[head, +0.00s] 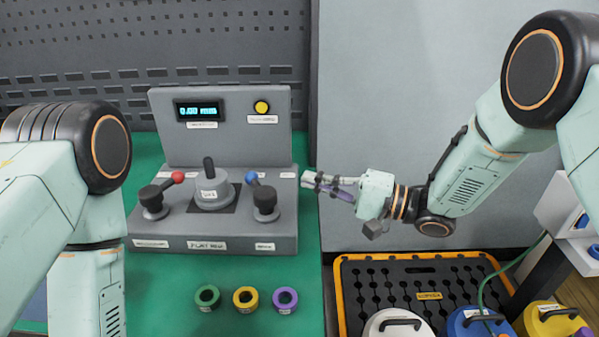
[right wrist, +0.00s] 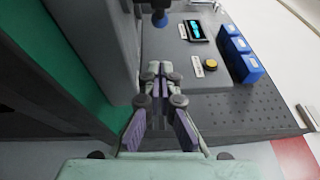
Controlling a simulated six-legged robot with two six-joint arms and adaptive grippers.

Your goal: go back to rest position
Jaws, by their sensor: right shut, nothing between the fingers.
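My right gripper (head: 308,180) is to the right of the grey test station (head: 285,222) in the head view. Its fingers point left toward the station, apart from it. The gripper is shut and empty; the closed fingers also show in the right wrist view (right wrist: 157,75). My left arm comes in at the left edge of the head view, but its gripper is out of the picture. The station carries a red-knobbed lever (head: 178,177), a blue-knobbed lever (head: 252,178), a central grey fixture (head: 212,190), a display (head: 199,110) and a yellow button (head: 262,107).
A black tray with an orange rim (head: 338,290) and several lidded containers (head: 398,324) stand at the lower right.

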